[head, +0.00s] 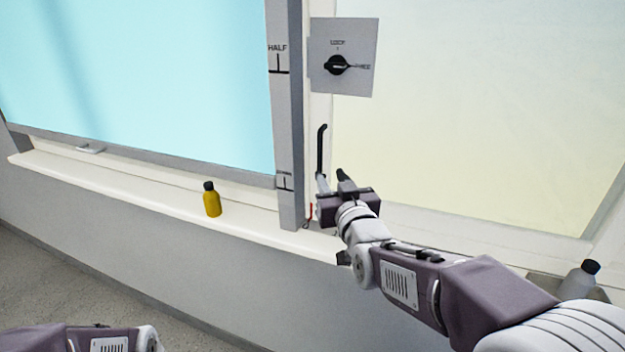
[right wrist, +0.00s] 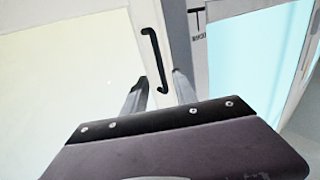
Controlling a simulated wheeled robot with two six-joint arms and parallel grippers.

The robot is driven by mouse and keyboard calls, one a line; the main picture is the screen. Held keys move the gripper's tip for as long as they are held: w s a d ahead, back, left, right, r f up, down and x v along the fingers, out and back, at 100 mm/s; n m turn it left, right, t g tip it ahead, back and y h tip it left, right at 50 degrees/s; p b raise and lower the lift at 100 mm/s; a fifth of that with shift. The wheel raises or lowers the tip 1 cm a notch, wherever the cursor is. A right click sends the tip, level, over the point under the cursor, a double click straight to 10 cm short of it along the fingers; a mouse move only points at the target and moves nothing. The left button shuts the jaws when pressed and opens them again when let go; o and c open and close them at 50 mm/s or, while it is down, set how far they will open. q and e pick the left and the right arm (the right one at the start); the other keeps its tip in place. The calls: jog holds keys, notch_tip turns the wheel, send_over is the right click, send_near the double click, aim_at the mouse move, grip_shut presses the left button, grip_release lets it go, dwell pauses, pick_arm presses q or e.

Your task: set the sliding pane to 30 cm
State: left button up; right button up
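A pale yellowish pane (head: 460,120) fills the right side of the head view, and a light blue pane (head: 130,70) fills the left. I cannot tell for sure which one slides. A black bar handle (head: 321,150) stands upright on the white frame between them; it also shows in the right wrist view (right wrist: 155,60). My right gripper (head: 333,180) is open and empty, just below the handle in the head view. In the right wrist view its fingers (right wrist: 160,92) are apart, with the handle beyond them. My left gripper is out of view; only part of its arm shows.
A grey plate (head: 356,80) marked LOCK and FREE carries a black rotary knob (head: 337,65), its pointer toward FREE. A grey post (head: 289,120) has a HALF mark and a lower, unreadable mark. A yellow bottle (head: 212,203) stands on the sill (head: 130,190).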

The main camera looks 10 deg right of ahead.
aim_at(320, 159)
jog(key=w, duration=0.8)
jog(key=shift+w+r+p, duration=0.1)
jog(key=shift+w+p, duration=0.25)
jog(key=shift+w, duration=0.05)
grip_shut()
dwell(0.9)
